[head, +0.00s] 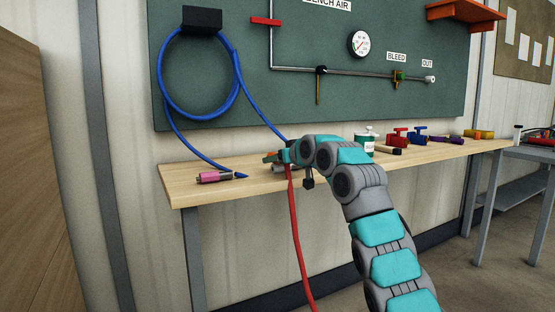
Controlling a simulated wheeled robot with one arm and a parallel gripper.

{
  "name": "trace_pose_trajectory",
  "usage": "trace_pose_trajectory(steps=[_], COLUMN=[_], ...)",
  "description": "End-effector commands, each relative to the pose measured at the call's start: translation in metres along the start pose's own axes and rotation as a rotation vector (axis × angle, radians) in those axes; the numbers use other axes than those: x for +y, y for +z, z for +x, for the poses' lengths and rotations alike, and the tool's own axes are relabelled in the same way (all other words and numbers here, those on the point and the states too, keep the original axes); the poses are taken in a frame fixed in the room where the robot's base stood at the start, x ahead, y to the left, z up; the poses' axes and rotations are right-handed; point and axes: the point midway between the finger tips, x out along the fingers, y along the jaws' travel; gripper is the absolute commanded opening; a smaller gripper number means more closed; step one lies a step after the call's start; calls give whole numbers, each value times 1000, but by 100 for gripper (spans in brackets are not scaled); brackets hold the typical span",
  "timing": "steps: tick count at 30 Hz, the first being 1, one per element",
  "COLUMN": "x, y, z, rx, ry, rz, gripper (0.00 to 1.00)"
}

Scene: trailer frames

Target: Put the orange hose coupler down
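My gripper (283,157) is at the end of my teal and grey arm, low over the left half of the wooden workbench (183,193). A small orange and green piece (269,157) shows just left of the gripper; it may be the orange hose coupler, but it is too small to be sure. My wrist hides much of this spot, so I cannot tell whether the fingers are around the piece or beside it. A red hose (296,240) hangs from near the gripper down past the bench's front edge.
A pink and grey coupler (215,177) lies near the bench's left end. A blue hose (180,143) trails onto the bench. A white and green jar (366,140) and red (397,136) and blue (418,134) fittings stand to the right. Bare wood shows near the left front.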

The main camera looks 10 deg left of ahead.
Motion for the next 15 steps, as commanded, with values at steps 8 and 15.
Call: trace_pose_trajectory(steps=[8,15], x=[0,0], y=[1,1], z=[0,0], rx=[-1,-2], ry=[0,0], rz=[1,1], gripper=[57,30])
